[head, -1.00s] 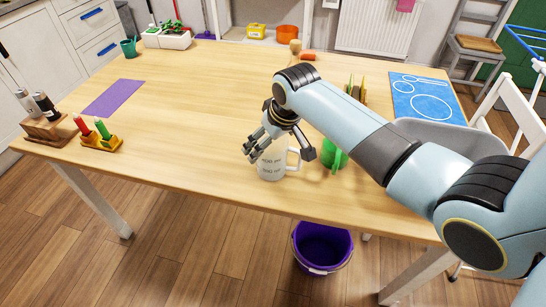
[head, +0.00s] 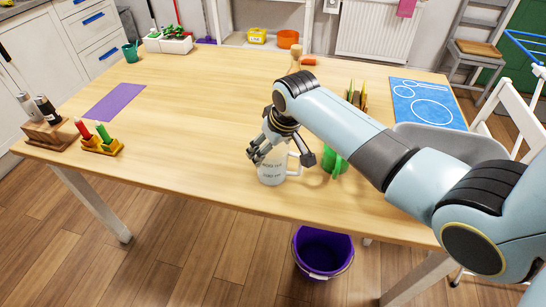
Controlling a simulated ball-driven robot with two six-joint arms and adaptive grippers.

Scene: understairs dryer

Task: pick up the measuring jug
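The measuring jug (head: 272,174) is a whitish upright cup with dark markings and a handle on its right side. It stands near the front edge of the wooden table, in the middle of the head view. My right gripper (head: 279,158) comes down over it from above, its arm entering from the right. The fingers are spread, one at the jug's upper left and one on the right by the handle. They hide part of the rim, and I cannot tell whether they touch the jug. My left gripper is not in view.
A green object (head: 335,160) stands close right of the jug, partly behind my arm. A purple bucket (head: 322,250) is on the floor below the front edge. A blue mat (head: 428,103) lies at the right. The left middle of the table is clear.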

